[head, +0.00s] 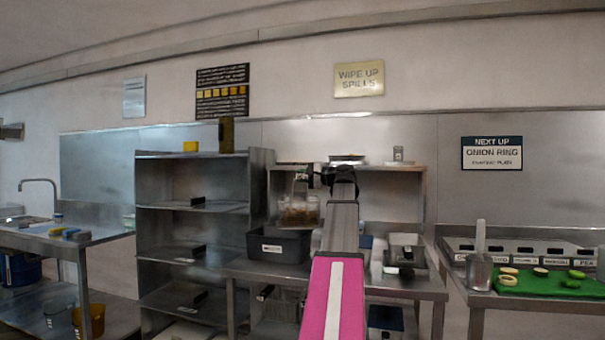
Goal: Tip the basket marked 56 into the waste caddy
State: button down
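A wire basket (298,213) with brownish food in it shows at the middle of the head view, above and behind a dark open bin. The number 56 cannot be read on it. The dark bin (279,246) has a white label too small to read; it may be the waste caddy. It stands on the steel table just left of my arm. My gripper (326,177) is at the far end of my pink and grey arm, close to the upper right of the basket. Its fingers are small and partly hidden by my wrist, so its grip on the basket is unclear.
A steel rack (192,208) stands left of the table (395,286). A dark tray-like unit (405,252) sits right of my arm. Another dark basket (282,303) is below the table. A scoop (480,258) and a green board (545,283) with food are at right. A sink counter is at left.

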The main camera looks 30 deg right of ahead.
jog(key=shift+f, duration=0.3)
jog(key=w+a+f+n+g+h, duration=0.1)
jog(key=w+a+n+g+h, duration=0.45)
jog(key=a, duration=0.55)
jog(key=w+a+f+g+h, duration=0.2)
jog(key=w+a+f+h, duration=0.1)
jog(key=f, duration=0.3)
jog(key=w+a+f+n+g+h, duration=0.1)
jog(key=w+a+f+g+h, duration=0.2)
jog(key=f, duration=0.4)
jog(key=shift+a+h, duration=0.35)
jog(key=shift+a, duration=0.45)
jog(key=shift+g, duration=0.25)
